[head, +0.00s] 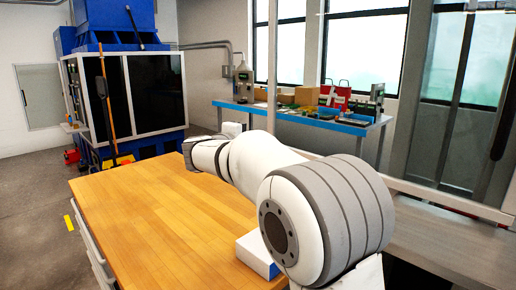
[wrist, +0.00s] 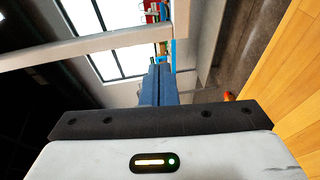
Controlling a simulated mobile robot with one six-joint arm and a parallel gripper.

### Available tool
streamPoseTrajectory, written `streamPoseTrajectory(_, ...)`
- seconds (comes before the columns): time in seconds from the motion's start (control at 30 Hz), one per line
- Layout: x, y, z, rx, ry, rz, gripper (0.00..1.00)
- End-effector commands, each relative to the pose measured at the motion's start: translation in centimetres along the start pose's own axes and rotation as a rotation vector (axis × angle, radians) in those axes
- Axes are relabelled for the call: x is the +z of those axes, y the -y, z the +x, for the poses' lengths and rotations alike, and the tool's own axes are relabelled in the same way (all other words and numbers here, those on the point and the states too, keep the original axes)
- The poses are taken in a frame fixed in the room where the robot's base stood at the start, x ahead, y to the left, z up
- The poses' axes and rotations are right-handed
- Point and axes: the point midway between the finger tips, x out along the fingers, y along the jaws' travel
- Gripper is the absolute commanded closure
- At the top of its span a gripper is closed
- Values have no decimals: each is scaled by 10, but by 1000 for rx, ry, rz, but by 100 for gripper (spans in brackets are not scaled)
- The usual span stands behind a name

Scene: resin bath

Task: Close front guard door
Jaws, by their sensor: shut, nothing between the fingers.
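A blue machine (head: 112,20) stands at the back left in the head view. Its white-framed guard panels (head: 155,90) are dark glass, one facing front and others to its left. An orange upright bar (head: 104,95) stands at the front left of them. I cannot tell which panel is the front guard door or whether it is ajar. My arm reaches over the wooden table, and its gripper end is hidden in the head view. In the wrist view my gripper (wrist: 159,70) has its blue fingers together, empty, with no door seen touching them.
The wooden table (head: 140,215) lies under my arm, its top mostly bare. A blue bench (head: 345,126) with boxes and boards stands at the back right below windows. Grey floor (head: 35,200) is open at the left. A pale bar (wrist: 85,48) crosses the wrist view.

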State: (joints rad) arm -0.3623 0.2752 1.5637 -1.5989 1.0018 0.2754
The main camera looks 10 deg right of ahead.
Motion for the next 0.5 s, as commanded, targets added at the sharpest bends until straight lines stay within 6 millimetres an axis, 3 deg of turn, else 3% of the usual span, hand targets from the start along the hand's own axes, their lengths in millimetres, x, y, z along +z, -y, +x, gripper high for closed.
streamPoseTrajectory(0.03,-15,4,1,41,-20,-13,100)
streamPoseTrajectory(0.17,-35,-4,1,108,-47,-32,100)
streamPoseTrajectory(0.37,-39,-10,21,122,-49,-35,100)
streamPoseTrajectory(0.5,-40,-13,49,121,-48,-37,100)
